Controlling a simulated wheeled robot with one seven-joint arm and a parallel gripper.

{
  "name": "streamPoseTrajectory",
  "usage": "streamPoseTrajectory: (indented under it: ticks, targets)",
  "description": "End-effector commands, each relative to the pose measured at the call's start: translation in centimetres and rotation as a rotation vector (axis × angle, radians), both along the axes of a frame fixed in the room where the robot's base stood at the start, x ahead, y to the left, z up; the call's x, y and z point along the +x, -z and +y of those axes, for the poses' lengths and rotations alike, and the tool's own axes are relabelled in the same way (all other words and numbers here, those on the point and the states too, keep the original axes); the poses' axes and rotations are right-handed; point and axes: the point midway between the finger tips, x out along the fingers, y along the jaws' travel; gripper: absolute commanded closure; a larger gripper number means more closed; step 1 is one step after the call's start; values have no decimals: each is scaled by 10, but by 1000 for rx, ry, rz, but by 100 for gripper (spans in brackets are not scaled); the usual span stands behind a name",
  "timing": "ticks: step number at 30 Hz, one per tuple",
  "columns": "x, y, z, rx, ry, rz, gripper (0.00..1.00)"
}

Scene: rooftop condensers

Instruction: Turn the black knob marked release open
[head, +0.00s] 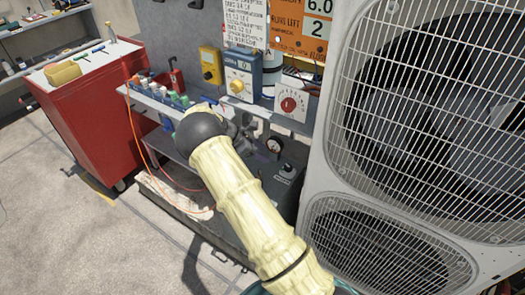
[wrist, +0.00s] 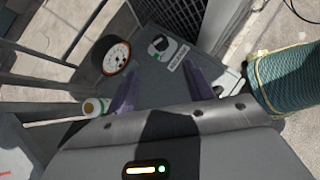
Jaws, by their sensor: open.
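The black knob (wrist: 161,43) sits on the grey top of a low box, beside a small label (wrist: 178,65) that seems to read release. In the head view the knob (head: 287,169) is on the dark box right of my arm. My gripper (wrist: 163,88) is open, its two purple fingers apart with nothing between them. The knob lies beyond the fingertips, not touched as far as I can tell. In the head view my gripper (head: 246,132) is largely hidden behind my arm.
A round pressure gauge (wrist: 116,56) stands left of the knob, close to the left finger. A small white-capped bottle (wrist: 94,107) is nearer. The large condenser unit (head: 316,190) stands right of the box. A shelf holds a red-dial box (head: 291,106) and a blue-yellow device (head: 241,78).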

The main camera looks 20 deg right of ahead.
Motion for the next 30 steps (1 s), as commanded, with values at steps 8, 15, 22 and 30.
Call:
streamPoseTrajectory:
  ticks: [8, 15, 22, 30]
  targets:
    - [-5, -34, 19, 34, 42, -30, 48]
    - [-28, -54, 17, 141, 172, -130, 48]
    - [-52, -75, 18, 236, 299, -220, 48]
    - [-82, -100, 23, 338, 449, -320, 48]
